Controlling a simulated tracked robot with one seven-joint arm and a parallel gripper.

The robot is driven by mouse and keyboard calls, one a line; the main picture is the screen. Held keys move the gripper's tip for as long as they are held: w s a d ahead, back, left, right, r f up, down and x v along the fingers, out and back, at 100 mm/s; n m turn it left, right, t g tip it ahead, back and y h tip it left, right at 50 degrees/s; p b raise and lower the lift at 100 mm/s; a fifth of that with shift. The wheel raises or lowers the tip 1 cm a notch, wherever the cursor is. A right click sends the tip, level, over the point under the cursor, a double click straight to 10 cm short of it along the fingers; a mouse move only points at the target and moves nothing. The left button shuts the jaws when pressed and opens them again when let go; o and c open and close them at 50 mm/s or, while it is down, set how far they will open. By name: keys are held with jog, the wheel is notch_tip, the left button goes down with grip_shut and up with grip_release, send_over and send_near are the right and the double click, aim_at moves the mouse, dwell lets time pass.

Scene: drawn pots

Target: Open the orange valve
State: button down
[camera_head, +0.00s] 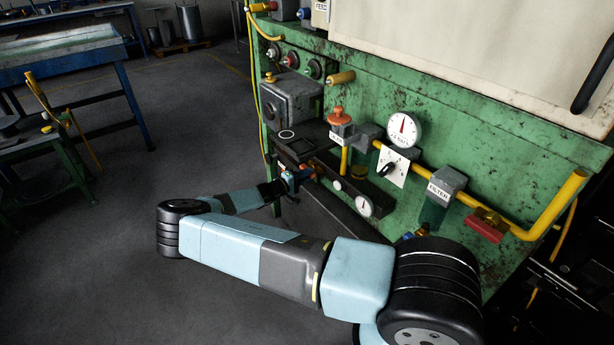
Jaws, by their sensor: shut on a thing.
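My gripper (303,173) is at the end of my light blue arm, low in front of the green machine. A second orange part, a rounded knob (339,115), stands upright on a white labelled fitting above and to the right, apart from the gripper.
The green machine (480,140) carries a white dial (404,130), a black rotary switch (391,169), small gauges (363,206), a yellow pipe (560,212) and a red handle (486,229). A grey box (291,99) sits left. Floor at left is open, with workbenches (70,45) beyond.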

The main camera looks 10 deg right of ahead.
jog(key=shift+s+d+f, duration=0.1)
jog(key=shift+s+d, duration=0.1)
jog(key=shift+d, duration=0.25)
jog(key=c, duration=1.1)
grip_release()
jog(key=shift+o, duration=0.5)
jog(key=shift+w+a, duration=0.1)
jog(key=v, duration=1.4)
jog(key=shift+w, duration=0.15)
jog(key=shift+f, duration=0.1)
